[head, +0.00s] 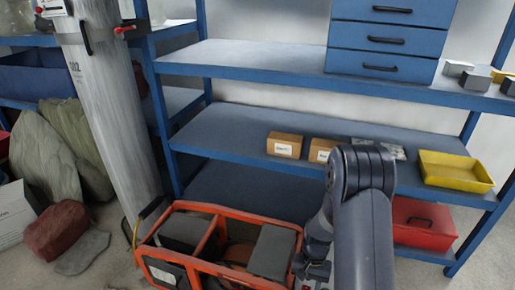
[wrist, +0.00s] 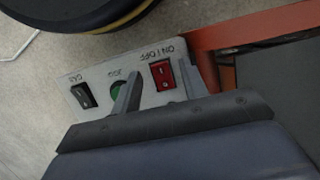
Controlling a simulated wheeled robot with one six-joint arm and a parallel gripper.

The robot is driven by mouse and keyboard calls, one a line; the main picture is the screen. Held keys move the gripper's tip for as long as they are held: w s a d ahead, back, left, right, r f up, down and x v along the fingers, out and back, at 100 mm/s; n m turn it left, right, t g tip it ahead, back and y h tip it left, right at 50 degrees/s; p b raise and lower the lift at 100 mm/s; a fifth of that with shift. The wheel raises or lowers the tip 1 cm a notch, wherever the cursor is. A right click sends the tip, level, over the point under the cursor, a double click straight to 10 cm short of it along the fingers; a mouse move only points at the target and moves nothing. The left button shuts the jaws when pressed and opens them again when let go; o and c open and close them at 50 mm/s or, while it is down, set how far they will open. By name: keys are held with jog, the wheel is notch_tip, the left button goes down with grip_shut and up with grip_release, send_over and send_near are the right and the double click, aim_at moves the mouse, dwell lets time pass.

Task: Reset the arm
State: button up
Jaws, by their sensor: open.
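My arm (head: 362,215) is bent down at the right front of the orange-framed welding unit (head: 215,212) in the head view. My gripper (wrist: 167,78) is open and empty in the wrist view, with one grey finger by the green button (wrist: 117,91) and the other to the right of the red ON/OFF rocker switch (wrist: 162,75). These sit on a pale panel (wrist: 97,68) with upside-down labels, beside a black switch (wrist: 84,95). Whether the fingertips touch the panel cannot be told. In the head view the gripper is mostly hidden low in the frame.
Blue shelving (head: 230,128) stands behind, with cardboard boxes (head: 285,145), a yellow tray (head: 455,170) and a red toolbox (head: 422,222). A grey cylinder (head: 105,110) stands left of the welding unit. Sacks (head: 45,155) lie at far left. A round black-and-yellow object (wrist: 85,12) is near the panel.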

jog(key=shift+s+a+f+t+b, duration=0.1)
jog(key=shift+s+f+t+b, duration=0.1)
jog(key=shift+f+t+b, duration=0.25)
jog(key=shift+h, duration=0.3)
jog(key=shift+r, duration=0.15)
